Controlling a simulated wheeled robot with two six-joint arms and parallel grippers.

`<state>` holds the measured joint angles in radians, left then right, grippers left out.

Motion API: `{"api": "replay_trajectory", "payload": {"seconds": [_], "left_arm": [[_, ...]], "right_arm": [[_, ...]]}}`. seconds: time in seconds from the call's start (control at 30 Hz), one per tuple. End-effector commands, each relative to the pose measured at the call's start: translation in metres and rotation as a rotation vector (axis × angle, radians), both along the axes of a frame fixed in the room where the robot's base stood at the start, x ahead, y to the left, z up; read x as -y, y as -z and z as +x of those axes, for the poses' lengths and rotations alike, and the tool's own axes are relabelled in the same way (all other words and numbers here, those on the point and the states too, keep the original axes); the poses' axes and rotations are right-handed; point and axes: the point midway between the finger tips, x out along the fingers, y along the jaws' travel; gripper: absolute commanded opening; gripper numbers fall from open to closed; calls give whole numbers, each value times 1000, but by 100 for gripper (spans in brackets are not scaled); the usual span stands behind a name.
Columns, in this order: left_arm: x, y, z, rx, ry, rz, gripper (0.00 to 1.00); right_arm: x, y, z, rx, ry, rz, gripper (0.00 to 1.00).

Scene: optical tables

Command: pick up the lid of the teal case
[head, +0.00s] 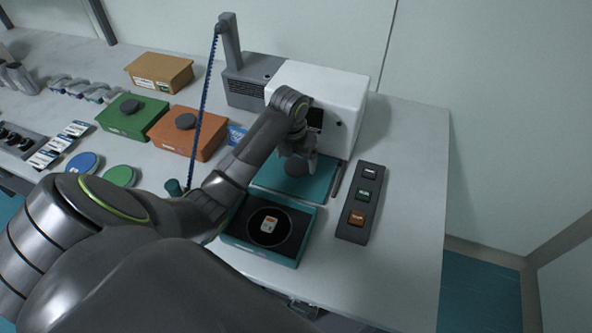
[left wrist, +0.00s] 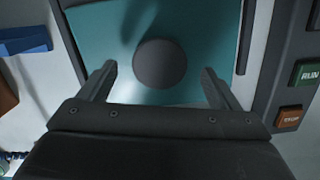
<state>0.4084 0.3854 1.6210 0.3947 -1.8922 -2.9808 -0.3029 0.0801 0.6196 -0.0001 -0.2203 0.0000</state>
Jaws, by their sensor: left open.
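The teal lid (head: 318,187) lies flat behind the open teal case, against the front of a white machine. Its round dark knob (head: 295,168) sits in its middle, partly hidden by my gripper in the head view. The open teal case (head: 286,258) has a dark inside with a small pale and orange item (head: 269,224) in it. My left gripper (head: 298,155) is over the lid, open. In the left wrist view, its fingers (left wrist: 159,70) are spread to either side of the knob (left wrist: 159,60), with gaps on both sides. My right gripper is out of view.
A button panel (head: 349,230) stands right of the lid and case. The white machine (head: 340,85) rises close behind my gripper. Green (head: 124,127) and orange (head: 205,148) cases stand to the left. The table's right end is clear.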

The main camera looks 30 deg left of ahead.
Motion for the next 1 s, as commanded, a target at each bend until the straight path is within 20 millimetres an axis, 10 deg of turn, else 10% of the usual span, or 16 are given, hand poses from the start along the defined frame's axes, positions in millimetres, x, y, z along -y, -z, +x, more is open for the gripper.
{"api": "replay_trajectory", "payload": {"seconds": [0.4,0.8,1.0], "left_arm": [[0,22,2,0,1,1,84],[0,21,2,0,1,1,33],[0,21,2,1,1,1,31]], "right_arm": [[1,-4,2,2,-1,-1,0],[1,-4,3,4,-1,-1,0],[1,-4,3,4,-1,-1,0]]}}
